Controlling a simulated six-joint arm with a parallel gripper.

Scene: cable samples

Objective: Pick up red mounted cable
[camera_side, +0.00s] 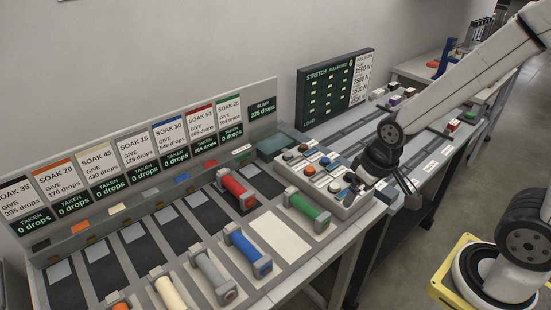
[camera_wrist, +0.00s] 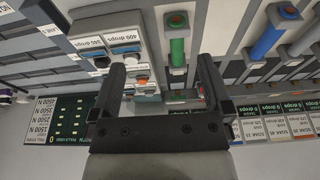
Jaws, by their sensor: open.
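The red cable (camera_side: 235,187), a red cylinder between grey end blocks, lies on the slotted rack (camera_side: 280,237) in the side view, in the row nearer the label boards. My gripper (camera_side: 404,186) is open and empty, to the right of the rack near the right end of the button box, well apart from the red cable. In the wrist view my gripper (camera_wrist: 160,66) shows two spread dark fingers with nothing held between them. I cannot make out the red cable clearly there; the right finger and gripper body cover part of the rack.
The green cable (camera_side: 306,207) lies beside the button box (camera_side: 326,177). The blue cable (camera_side: 245,248), grey cable (camera_side: 211,271) and cream cable (camera_side: 170,293) lie in the front row. A dark display board (camera_side: 325,90) stands behind. A small red piece (camera_side: 453,125) sits on the right bench.

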